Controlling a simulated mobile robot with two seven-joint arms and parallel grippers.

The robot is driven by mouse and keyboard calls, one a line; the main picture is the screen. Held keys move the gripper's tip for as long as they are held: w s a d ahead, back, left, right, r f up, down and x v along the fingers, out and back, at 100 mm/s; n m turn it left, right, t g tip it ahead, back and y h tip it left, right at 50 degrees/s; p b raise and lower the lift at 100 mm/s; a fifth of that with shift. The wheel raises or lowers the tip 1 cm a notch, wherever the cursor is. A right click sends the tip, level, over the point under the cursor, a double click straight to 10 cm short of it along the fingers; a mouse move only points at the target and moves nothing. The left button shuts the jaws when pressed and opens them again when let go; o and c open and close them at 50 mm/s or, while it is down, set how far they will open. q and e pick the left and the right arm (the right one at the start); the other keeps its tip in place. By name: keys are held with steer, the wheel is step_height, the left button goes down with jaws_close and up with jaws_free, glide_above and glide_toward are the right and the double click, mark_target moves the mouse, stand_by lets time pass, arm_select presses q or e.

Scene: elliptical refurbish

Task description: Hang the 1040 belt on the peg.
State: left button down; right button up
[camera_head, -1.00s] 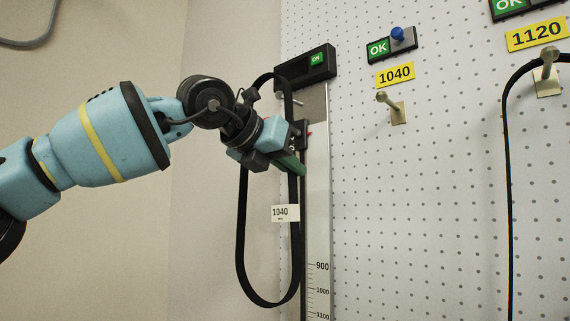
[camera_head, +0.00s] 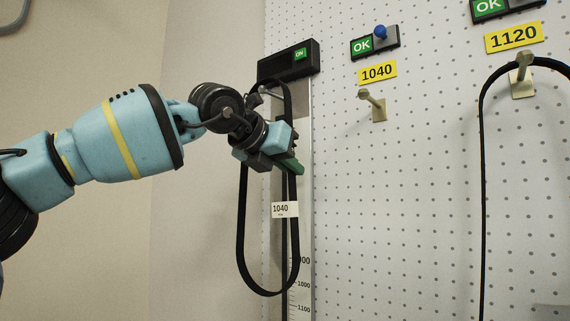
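The 1040 belt (camera_head: 240,230) is a long black loop with a white "1040" tag (camera_head: 285,209). It hangs upright in front of the measuring scale at the left of the board. My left gripper (camera_head: 290,166) is at its right strand, above the tag, and appears shut on it; the fingertips partly hide the contact. The belt's top arc is beside the scale's peg (camera_head: 268,91); I cannot tell whether it is around it. The empty 1040 peg (camera_head: 373,105) sits below the yellow 1040 label (camera_head: 377,72), to the right of my gripper. My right gripper is not in view.
A black box with a green ON light (camera_head: 288,62) tops the scale (camera_head: 305,215). An OK unit with a blue knob (camera_head: 375,42) is above the 1040 label. Another belt (camera_head: 482,170) hangs on the 1120 peg (camera_head: 522,73). The pegboard between is clear.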

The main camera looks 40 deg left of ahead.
arm_select(q)
steer(key=shift+w, duration=0.25)
steer(key=shift+w+f, duration=0.1)
steer(key=shift+w, duration=0.15)
steer(key=shift+w+a+f+b, duration=0.1)
steer(key=shift+w+f+b, duration=0.35)
steer(key=shift+f+b, duration=0.3)
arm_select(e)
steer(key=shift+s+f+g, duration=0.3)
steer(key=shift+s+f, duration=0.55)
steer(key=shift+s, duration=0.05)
arm_select(q)
steer(key=shift+f, duration=0.1)
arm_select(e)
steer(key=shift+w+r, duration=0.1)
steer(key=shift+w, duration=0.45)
